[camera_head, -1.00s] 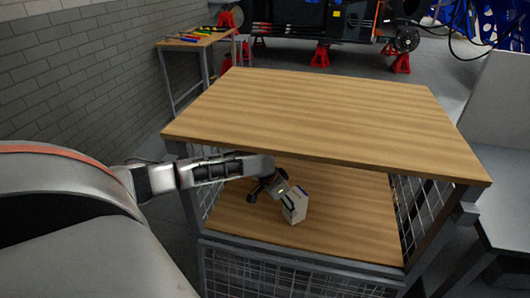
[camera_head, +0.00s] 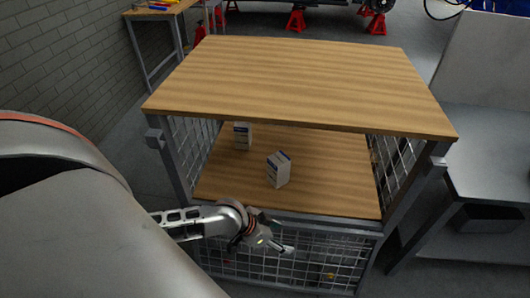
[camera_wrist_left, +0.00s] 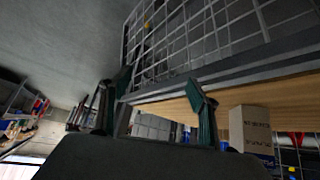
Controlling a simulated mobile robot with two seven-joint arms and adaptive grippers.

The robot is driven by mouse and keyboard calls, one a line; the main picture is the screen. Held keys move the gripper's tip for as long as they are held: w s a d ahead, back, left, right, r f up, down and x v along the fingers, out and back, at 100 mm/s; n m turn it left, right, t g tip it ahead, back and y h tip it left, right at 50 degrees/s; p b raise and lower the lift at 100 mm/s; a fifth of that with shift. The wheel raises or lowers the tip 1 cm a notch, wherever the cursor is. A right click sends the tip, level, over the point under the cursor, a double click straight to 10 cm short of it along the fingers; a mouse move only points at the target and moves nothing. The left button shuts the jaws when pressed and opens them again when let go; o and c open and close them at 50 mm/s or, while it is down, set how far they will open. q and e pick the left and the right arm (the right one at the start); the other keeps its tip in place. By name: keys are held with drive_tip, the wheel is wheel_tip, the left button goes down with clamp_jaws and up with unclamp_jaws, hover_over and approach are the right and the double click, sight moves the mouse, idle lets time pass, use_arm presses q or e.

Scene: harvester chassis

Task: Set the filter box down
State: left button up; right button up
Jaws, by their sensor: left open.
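A white filter box (camera_head: 278,170) with a dark blue top edge stands upright on the lower wooden shelf (camera_head: 330,180) of the cart, near its front middle. A second, similar box (camera_head: 242,135) stands farther back on the left, partly hidden under the top board. My left gripper (camera_head: 283,249) is open and empty in front of the shelf's front edge, apart from both boxes. In the left wrist view its two fingers (camera_wrist_left: 160,88) are spread, and a box (camera_wrist_left: 250,133) stands on the shelf to their right. My right gripper is not in view.
The cart's wooden top (camera_head: 300,85) overhangs the shelf. Wire mesh (camera_head: 285,262) closes the cart below the shelf, and mesh sides flank it. A grey bench (camera_head: 495,150) stands at right. A small tool table (camera_head: 155,12) stands at the back left.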

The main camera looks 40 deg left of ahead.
use_arm(q)
drive_tip(key=s+d+r+t+y, duration=0.1)
drive_tip(key=s+d+r+t, duration=0.1)
drive_tip(key=s, duration=0.5)
drive_tip(key=s+d+r+t, duration=0.2)
drive_tip(key=s+d, duration=0.1)
drive_tip(key=s, duration=0.3)
drive_tip(key=shift+s+n+y, duration=0.3)
drive_tip(key=shift+s+y, duration=0.05)
drive_tip(key=shift+y, duration=0.05)
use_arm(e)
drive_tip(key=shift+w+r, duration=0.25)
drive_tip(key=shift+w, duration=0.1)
use_arm(q)
drive_tip(key=shift+d, duration=0.1)
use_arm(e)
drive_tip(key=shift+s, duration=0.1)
